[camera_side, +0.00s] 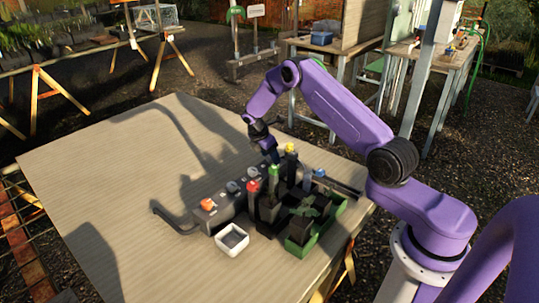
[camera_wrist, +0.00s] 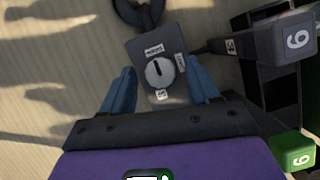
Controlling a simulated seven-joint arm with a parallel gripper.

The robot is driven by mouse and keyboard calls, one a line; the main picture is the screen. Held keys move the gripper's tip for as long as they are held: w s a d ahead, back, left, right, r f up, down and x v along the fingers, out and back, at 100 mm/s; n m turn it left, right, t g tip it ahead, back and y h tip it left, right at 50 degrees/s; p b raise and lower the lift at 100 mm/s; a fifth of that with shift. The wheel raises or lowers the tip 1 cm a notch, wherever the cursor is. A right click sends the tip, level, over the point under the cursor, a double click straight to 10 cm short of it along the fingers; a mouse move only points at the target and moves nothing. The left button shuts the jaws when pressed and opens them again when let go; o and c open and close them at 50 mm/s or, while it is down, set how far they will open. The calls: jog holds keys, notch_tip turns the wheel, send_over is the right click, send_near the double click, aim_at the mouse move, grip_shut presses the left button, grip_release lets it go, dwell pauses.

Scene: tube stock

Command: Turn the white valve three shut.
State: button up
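In the wrist view a pale round valve knob (camera_wrist: 159,72) with a dark pointer mark sits on a dark block (camera_wrist: 143,47). Small white labels (camera_wrist: 154,50) surround it; one below it seems to read 3. My gripper (camera_wrist: 161,68) is open, with one blue finger on each side of the knob and visible gaps between. Whether the fingers are level with the knob is unclear.
Dark posts with red (camera_side: 252,187), green (camera_side: 274,171) and yellow tops stand close by. A green crate (camera_side: 299,247) and white tray (camera_side: 232,239) are in front. The table's left is clear.

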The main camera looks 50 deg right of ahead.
jog(key=c, duration=0.9)
jog(key=shift+c, duration=0.2)
jog(key=shift+m, duration=0.4)
jog(key=m, duration=0.2)
jog(key=m+g+y, duration=0.1)
jog(key=shift+w+m+g, duration=0.2)
jog(key=shift+m+g, duration=0.1)
jog(key=shift+m, duration=0.1)
jog(key=m+g+y, duration=0.1)
jog(key=m, duration=0.3)
jog(key=shift+w+d+m, duration=0.1)
jog(key=shift+m, duration=0.2)
jog(key=m+y, duration=0.1)
jog(key=m, duration=0.1)
jog(key=m+g, duration=0.1)
jog(key=m, duration=0.1)
jog(key=shift+d+y, duration=0.15)
jog(key=shift+y, duration=0.25)
jog(key=m, duration=0.2)
jog(key=m+y, duration=0.1)
jog(key=m, duration=0.1)
jog(key=shift+d+m+y, duration=0.1)
jog(key=shift+m+y, duration=0.2)
